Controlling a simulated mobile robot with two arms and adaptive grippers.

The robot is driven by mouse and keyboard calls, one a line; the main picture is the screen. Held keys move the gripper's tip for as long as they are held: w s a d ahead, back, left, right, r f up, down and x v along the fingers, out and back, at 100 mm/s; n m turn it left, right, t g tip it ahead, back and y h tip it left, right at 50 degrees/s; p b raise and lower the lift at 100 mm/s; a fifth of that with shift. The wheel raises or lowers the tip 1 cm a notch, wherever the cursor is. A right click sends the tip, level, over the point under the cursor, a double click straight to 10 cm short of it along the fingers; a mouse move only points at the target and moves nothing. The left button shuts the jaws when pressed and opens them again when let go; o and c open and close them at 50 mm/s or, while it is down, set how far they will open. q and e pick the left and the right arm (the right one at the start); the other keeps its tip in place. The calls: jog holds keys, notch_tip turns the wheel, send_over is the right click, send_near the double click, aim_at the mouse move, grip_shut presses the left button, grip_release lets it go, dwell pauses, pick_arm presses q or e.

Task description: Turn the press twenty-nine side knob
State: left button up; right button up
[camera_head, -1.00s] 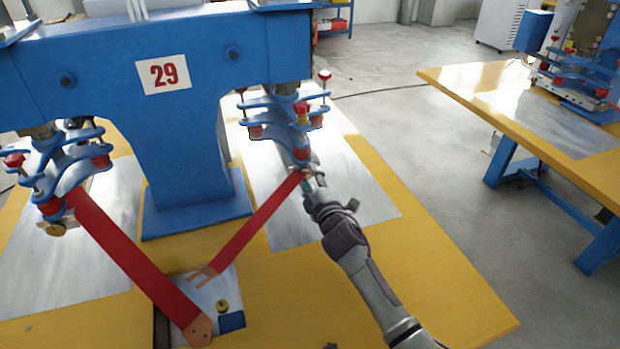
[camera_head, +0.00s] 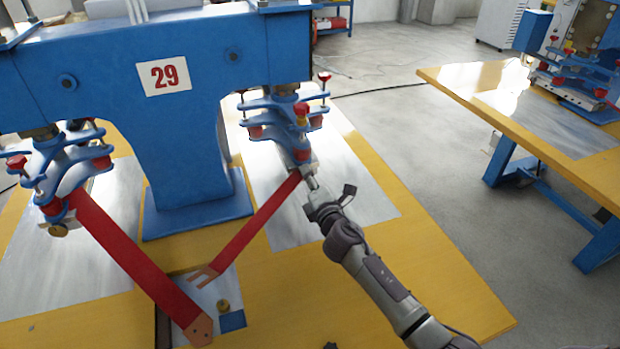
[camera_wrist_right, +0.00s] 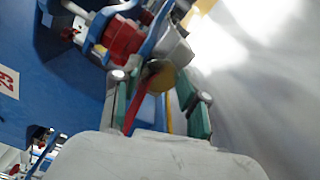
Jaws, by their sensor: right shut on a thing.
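The blue press with the number plate 29 (camera_head: 164,77) stands on a yellow table. Its right-hand head (camera_head: 283,115) carries blue arms and red knobs. In the right wrist view, a round brass side knob (camera_wrist_right: 160,76) sits at the end of a metal block, between the green-padded fingers of my right gripper (camera_wrist_right: 158,92), which is shut on it. In the head view, my right gripper (camera_head: 311,183) meets the lower front of that head, and the knob is hidden there. A similar brass knob (camera_head: 58,230) shows under the left-hand head. My left gripper is not in view.
Two red straps (camera_head: 130,265) slope from the heads down to a small plate on the table. A second yellow table (camera_head: 460,85) with another press stands at the right. Grey floor lies open between the tables.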

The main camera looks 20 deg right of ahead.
jog(key=shift+f+n, duration=0.1)
jog(key=shift+n, duration=0.2)
dwell(0.4)
jog(key=o, duration=1.1)
jog(key=shift+s, duration=0.15)
jog(key=s, duration=1.1)
jog(key=shift+s+d, duration=0.2)
jog(key=shift+s, duration=0.2)
